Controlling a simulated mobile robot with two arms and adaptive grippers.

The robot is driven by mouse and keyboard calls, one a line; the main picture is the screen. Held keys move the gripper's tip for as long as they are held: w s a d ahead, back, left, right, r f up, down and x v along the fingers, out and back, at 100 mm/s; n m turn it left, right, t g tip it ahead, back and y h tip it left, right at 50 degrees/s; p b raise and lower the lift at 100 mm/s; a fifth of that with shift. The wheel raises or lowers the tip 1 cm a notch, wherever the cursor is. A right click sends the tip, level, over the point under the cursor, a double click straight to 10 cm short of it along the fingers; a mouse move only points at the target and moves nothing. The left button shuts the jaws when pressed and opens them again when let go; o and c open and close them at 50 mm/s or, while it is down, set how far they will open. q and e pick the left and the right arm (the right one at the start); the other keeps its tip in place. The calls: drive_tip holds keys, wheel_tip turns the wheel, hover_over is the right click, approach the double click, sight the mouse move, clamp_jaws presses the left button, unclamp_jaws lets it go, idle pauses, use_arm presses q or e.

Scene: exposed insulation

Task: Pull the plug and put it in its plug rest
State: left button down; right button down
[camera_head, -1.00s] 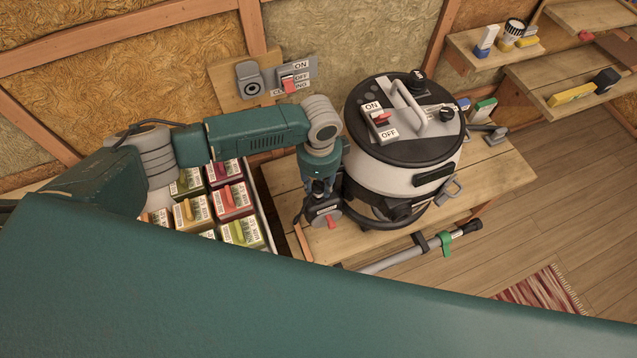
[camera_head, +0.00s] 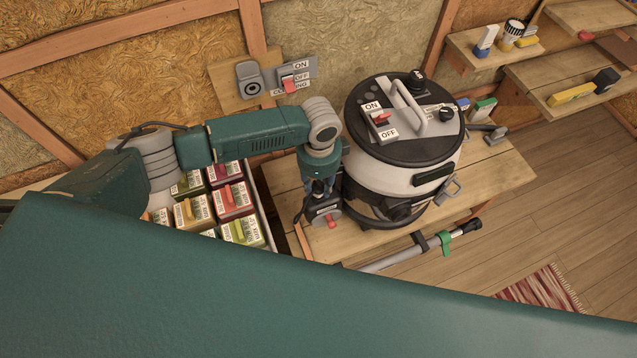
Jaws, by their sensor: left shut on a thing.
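My left gripper (camera_head: 320,190) points down over the wooden bench, just left of the vacuum. It is shut on the plug, which is mostly hidden by the fingers. A grey piece with a red tab (camera_head: 326,214) shows right at the fingertips, low over the bench; I cannot tell whether it is part of the plug or a rest under it. The wall socket (camera_head: 250,80) at the back has nothing in it. A dark cable loops beside the gripper. My right gripper is not in view.
The black and white vacuum (camera_head: 402,170) stands close right of the gripper. A crate of labelled boxes (camera_head: 265,215) is to the left. A wall switch (camera_head: 293,80) is behind. A grey tube (camera_head: 395,258) lies at the bench's front. Bare bench (camera_head: 505,172) shows at right.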

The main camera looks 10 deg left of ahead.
sight(319, 183)
use_arm(q)
drive_tip(key=shift+f+b, duration=0.55)
drive_tip(key=shift+f, duration=0.65)
drive_tip(key=c, duration=1.2)
unclamp_jaws()
wheel_tip(319, 183, up, 12)
